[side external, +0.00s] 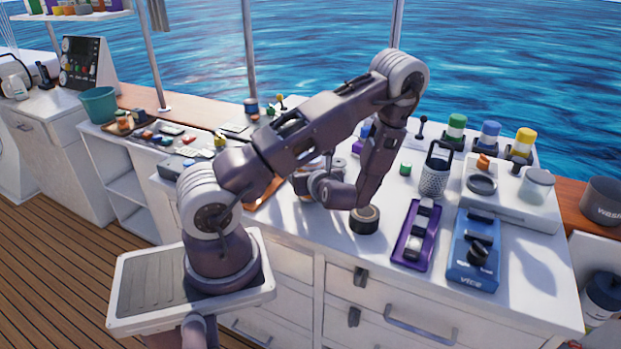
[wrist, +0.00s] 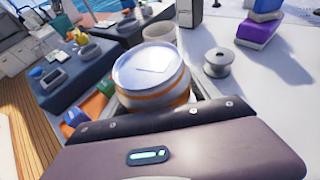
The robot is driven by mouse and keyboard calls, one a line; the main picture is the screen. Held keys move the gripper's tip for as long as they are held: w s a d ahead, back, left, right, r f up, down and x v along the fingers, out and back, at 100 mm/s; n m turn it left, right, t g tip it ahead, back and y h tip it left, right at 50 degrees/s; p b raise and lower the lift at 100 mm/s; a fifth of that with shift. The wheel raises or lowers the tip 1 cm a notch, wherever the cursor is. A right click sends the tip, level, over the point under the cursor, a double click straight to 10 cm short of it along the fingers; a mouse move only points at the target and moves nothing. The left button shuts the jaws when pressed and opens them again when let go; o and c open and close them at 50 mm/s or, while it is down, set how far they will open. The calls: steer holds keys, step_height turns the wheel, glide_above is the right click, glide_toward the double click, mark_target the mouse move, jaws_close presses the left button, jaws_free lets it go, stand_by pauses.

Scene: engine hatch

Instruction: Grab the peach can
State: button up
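A can with a pale, shiny lid and an orange band, likely the peach can (wrist: 152,75), sits just beyond the front edge of my gripper in the wrist view. The gripper's dark body fills the bottom of that view and hides the can's lower part. The fingers do not show there, so I cannot tell whether they touch the can. In the side view my gripper (side external: 325,188) is low over the white counter, pointing left. The arm and gripper largely cover the can's area there.
A grey spool (wrist: 217,63) stands right of the can, and a pale cylinder (wrist: 158,32) is behind it. A dark round tin (side external: 365,220), a purple tray (side external: 412,240), a grater (side external: 435,172) and a blue vice (side external: 474,255) stand to the right in the side view.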

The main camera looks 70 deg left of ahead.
jaws_close()
steer(key=shift+r, duration=0.15)
